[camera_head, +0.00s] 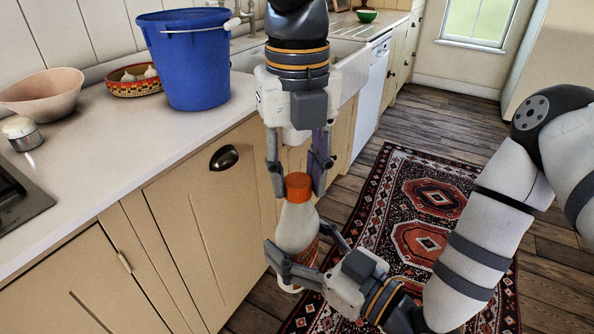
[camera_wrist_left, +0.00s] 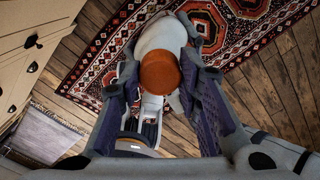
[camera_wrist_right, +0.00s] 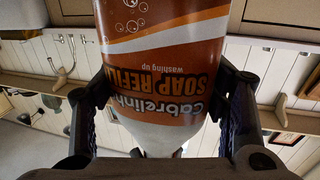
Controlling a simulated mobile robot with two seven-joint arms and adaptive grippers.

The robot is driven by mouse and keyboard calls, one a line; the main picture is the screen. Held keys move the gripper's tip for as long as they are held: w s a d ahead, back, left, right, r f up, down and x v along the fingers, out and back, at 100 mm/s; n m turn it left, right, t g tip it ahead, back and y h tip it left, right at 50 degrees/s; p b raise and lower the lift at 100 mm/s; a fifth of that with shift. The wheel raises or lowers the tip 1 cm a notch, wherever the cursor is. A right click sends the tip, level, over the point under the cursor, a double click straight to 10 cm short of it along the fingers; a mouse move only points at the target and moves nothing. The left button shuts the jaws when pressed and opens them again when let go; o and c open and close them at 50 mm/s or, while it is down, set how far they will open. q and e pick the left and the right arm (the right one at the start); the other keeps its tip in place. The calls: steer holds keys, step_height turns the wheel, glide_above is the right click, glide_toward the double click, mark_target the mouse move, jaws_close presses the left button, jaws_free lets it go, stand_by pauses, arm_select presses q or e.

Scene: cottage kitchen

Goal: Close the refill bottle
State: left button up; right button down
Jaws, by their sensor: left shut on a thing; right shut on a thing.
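The refill bottle (camera_head: 296,228) is white with an orange label and stands about upright in the air in front of the counter. Its orange cap (camera_head: 298,186) sits at the top of the neck; I cannot tell whether it is screwed tight. My left gripper (camera_head: 298,192) comes down from above and is shut on the cap. The cap also shows between its fingers in the left wrist view (camera_wrist_left: 160,73). My right gripper (camera_head: 303,262) is shut around the bottle's body from the right. The soap label (camera_wrist_right: 170,75) fills the right wrist view, upside down.
The counter (camera_head: 150,150) at left holds a blue bucket (camera_head: 190,65), a pink bowl (camera_head: 42,92), a patterned basket with garlic (camera_head: 135,88) and a small lidded jar (camera_head: 22,133). A sink (camera_head: 345,60) lies behind. A patterned rug (camera_head: 425,195) covers the floor at right.

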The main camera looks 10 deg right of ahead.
arm_select(q)
steer(key=m, duration=1.3)
steer(key=o, duration=0.7)
steer(key=shift+c, duration=0.2)
steer(key=shift+r, duration=2.3)
steer(key=shift+c, duration=0.3)
